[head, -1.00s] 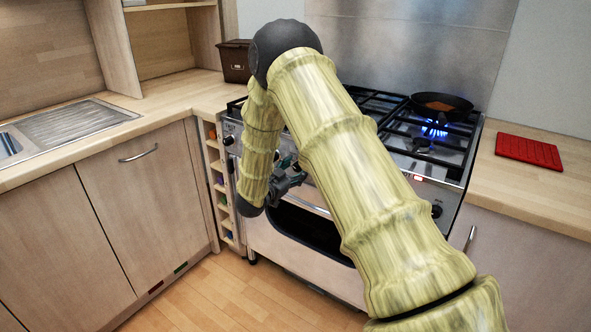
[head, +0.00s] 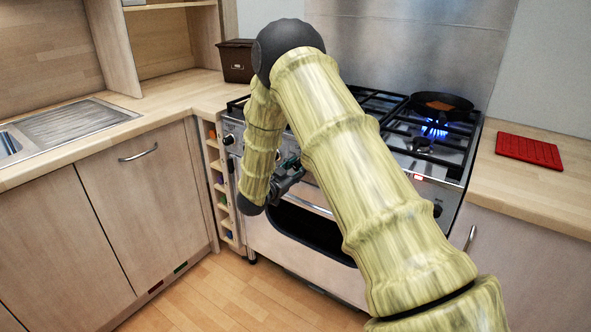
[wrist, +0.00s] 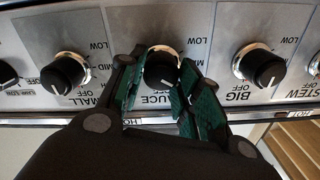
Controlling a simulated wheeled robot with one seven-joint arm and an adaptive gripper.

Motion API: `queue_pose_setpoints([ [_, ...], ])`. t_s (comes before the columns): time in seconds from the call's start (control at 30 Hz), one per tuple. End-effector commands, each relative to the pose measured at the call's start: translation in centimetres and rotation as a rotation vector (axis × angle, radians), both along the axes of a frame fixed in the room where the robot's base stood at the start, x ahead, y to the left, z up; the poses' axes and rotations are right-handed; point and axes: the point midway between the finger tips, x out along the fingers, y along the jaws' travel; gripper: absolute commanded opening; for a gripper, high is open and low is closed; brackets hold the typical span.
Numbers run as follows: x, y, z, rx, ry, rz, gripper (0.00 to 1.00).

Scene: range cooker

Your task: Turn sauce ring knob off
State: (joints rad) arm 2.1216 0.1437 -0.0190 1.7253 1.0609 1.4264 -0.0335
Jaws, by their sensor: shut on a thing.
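In the wrist view the sauce ring knob (wrist: 162,66) is a black round knob on the steel control panel, above the partly hidden "SAUCE" lettering. My gripper (wrist: 163,84) is shut on it, with one green-padded finger on its left and the other on its right. The knob's pointer is hard to read, so I cannot tell its setting. In the head view my gripper (head: 287,178) is at the front of the cooker (head: 300,250), largely behind my arm; the sauce knob is hidden there.
The small ring knob (wrist: 66,72) and the big ring knob (wrist: 260,66) flank the gripper. A red mat (head: 528,151) lies on the right worktop.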

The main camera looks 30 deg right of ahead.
Motion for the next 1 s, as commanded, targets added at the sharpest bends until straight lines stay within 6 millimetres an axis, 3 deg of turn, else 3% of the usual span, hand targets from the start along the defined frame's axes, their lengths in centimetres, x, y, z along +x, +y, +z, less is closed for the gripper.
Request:
queue_pose_setpoints([
  [1.0,-0.24,-0.09,-0.62,0.316,-0.759,-0.002,0.1],
])
